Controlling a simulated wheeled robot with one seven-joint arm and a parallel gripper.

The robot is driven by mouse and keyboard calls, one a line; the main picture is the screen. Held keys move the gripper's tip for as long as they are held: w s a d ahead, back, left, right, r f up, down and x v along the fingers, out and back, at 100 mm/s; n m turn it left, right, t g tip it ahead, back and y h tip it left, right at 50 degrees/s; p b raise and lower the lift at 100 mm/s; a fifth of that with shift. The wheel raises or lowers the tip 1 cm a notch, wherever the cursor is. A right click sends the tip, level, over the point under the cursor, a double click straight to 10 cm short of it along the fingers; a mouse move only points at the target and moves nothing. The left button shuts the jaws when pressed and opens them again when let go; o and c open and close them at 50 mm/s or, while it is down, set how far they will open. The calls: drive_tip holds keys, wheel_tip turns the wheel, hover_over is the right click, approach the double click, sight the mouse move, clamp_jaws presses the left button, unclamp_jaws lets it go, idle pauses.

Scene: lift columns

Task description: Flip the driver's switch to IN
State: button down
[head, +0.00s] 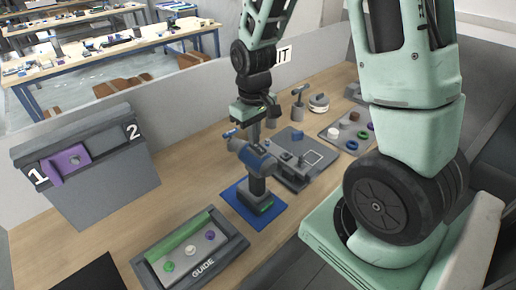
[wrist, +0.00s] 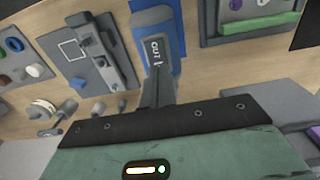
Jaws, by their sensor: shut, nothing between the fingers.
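The driver (head: 258,162), a grey and blue power tool, stands upright on a blue mat (head: 236,192). In the wrist view the driver (wrist: 152,20) shows a dark grey face lettered "OUT" just beyond my fingers. My gripper (head: 252,135) points down at the top of the driver; in the wrist view my gripper (wrist: 158,78) is shut and empty. Its tips lie close to the lettered part; I cannot tell whether they touch it. The switch itself is not clearly distinguishable, and my fingers may hide part of it.
A tray marked "GUIDE" (head: 232,252) with a green bar and small coloured pieces lies in front of the driver. A grey fixture (head: 297,172) stands right of it. A grey box (head: 95,185) numbered 1 and 2 stands left. Bare wood lies between box and mat.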

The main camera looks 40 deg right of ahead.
drive_tip(key=shift+f, duration=0.25)
drive_tip(key=shift+r+p, duration=3)
drive_tip(key=shift+r, duration=0.6)
drive_tip(key=shift+a+f, duration=0.1)
drive_tip(key=s+a+f+n+b, duration=0.2)
drive_tip(key=a+b, duration=0.2)
drive_tip(key=a, duration=0.2)
drive_tip(key=s+a+f+n+b, duration=0.1)
drive_tip(key=s+a+f+b, duration=0.2)
drive_tip(key=a, duration=0.4)
drive_tip(key=s+a+f+n+b, duration=0.2)
drive_tip(key=s+a+n+b, duration=0.2)
drive_tip(key=s+a+b, duration=0.4)
drive_tip(key=s+a, duration=0.1)
drive_tip(key=s, duration=0.3)
drive_tip(key=shift+s+a+f+y+b, duration=0.2)
drive_tip(key=shift+s+f+y+b, duration=0.1)
drive_tip(key=shift+s, duration=0.1)
